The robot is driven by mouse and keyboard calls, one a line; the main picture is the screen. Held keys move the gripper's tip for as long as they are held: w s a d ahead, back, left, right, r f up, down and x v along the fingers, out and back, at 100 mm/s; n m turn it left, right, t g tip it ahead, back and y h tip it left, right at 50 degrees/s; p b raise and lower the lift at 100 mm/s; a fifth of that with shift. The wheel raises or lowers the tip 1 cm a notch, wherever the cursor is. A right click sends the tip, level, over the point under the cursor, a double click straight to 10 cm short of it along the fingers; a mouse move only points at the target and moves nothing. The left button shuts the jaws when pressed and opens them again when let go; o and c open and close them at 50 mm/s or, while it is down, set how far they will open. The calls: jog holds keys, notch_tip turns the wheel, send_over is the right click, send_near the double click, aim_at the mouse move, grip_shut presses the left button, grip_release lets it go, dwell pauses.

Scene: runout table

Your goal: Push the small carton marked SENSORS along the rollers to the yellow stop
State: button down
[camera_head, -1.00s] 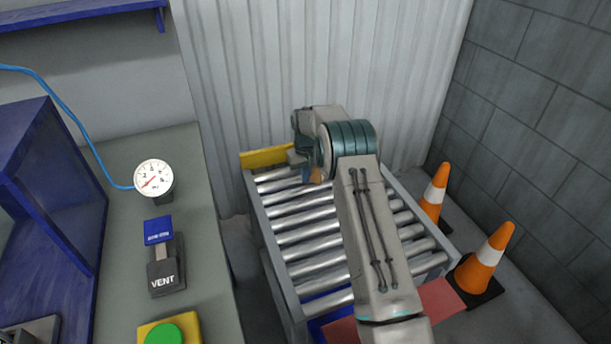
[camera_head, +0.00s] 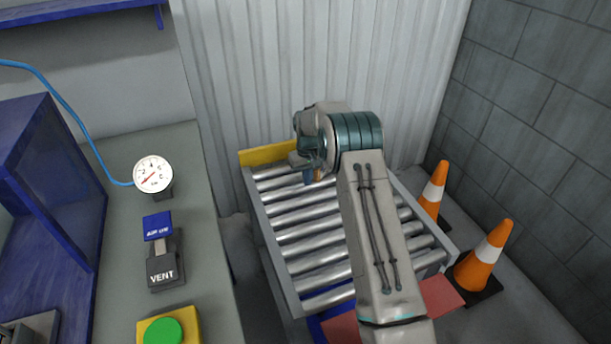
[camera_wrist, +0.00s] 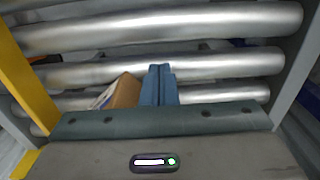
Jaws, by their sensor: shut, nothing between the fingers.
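The small carton (camera_wrist: 124,92) is a brown box beside my fingers on the rollers, tilted in the wrist view. Its lower part is hidden behind my gripper's body, and no marking can be read. My gripper (camera_wrist: 159,72) is shut and empty, its blue fingers just right of the carton; I cannot tell whether they touch it. In the head view my gripper (camera_head: 308,178) is low over the far part of the rollers, and my wrist hides most of the carton. The yellow stop (camera_head: 269,154) crosses the far end of the rollers. It also shows at the left of the wrist view (camera_wrist: 22,85), apart from the carton.
The roller table (camera_head: 305,240) has bare rollers toward the near side. Two orange cones (camera_head: 485,257) stand to its right by the block wall. A bench (camera_head: 205,250) with a gauge (camera_head: 153,174) and VENT switch (camera_head: 164,270) is at the left. A corrugated wall is behind.

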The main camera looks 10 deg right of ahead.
jog(key=shift+s+d+r, duration=0.15)
jog(key=shift+s+d, duration=0.05)
jog(key=shift+s, duration=0.6)
notch_tip(320, 180, up, 10)
jog(key=shift+w+a, duration=0.1)
jog(key=c, duration=1.3)
grip_release()
jog(key=o, duration=0.5)
jog(key=shift+w+m, duration=0.15)
jog(key=shift+m, duration=0.15)
jog(key=o, duration=0.4)
jog(key=shift+w+d+m, duration=0.2)
jog(key=shift+m, duration=0.2)
jog(key=shift+c, duration=0.2)
jog(key=w+d+r+m+t+h, duration=0.2)
jog(key=w+m, duration=0.3)
jog(key=m, duration=0.4)
jog(key=shift+r+t, duration=0.3)
jog(key=shift+r, duration=0.35)
